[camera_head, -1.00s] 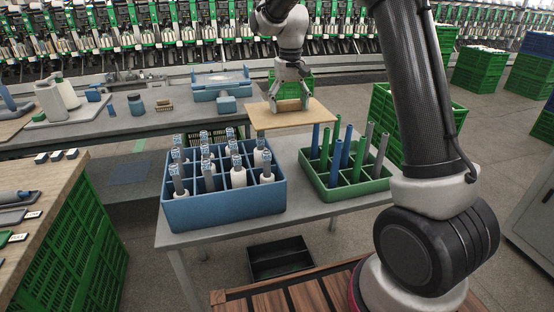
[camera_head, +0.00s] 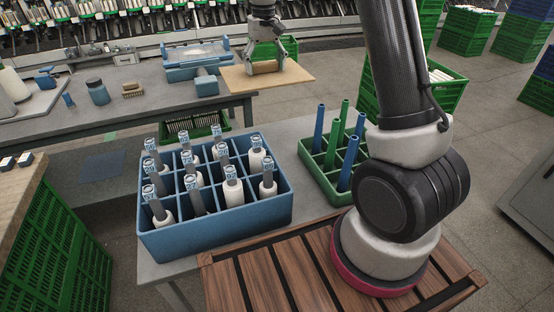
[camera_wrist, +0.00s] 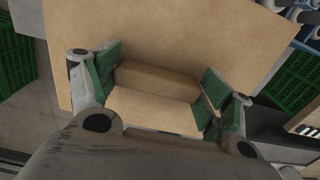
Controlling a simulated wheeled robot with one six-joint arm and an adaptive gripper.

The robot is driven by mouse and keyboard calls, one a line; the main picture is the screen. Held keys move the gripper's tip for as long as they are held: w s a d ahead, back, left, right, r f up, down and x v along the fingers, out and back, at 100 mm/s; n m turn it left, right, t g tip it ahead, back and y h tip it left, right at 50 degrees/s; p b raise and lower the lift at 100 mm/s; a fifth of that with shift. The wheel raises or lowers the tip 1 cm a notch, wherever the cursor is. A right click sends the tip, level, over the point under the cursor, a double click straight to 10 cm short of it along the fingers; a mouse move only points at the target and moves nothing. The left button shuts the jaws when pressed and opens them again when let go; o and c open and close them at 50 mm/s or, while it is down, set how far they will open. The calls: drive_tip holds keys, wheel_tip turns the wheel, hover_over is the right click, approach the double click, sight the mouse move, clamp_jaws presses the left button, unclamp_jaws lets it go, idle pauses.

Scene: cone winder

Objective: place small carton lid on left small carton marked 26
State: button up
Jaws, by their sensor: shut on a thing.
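The small carton lid (camera_head: 240,80) is a flat tan board held level, high up near the top centre of the head view. My gripper (camera_head: 267,68) is above it, shut on the lid. In the wrist view the lid (camera_wrist: 190,35) fills the upper middle, and the green pads of my gripper (camera_wrist: 157,82) close on the two ends of its raised tan block. No small carton and no mark 26 can be seen in either view.
A blue divided crate (camera_head: 215,225) of upright bobbins and a green crate (camera_head: 318,185) of tubes stand on the near grey table. A grey bench (camera_head: 150,108) with a blue device lies behind. Green crates (camera_head: 445,105) stand on the floor at right.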

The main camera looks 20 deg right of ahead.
sight(266, 131)
drive_tip(key=shift+w, duration=0.4)
wheel_tip(266, 131, down, 25)
idle(0.5)
drive_tip(key=shift+f, duration=0.1)
drive_tip(key=o, duration=1)
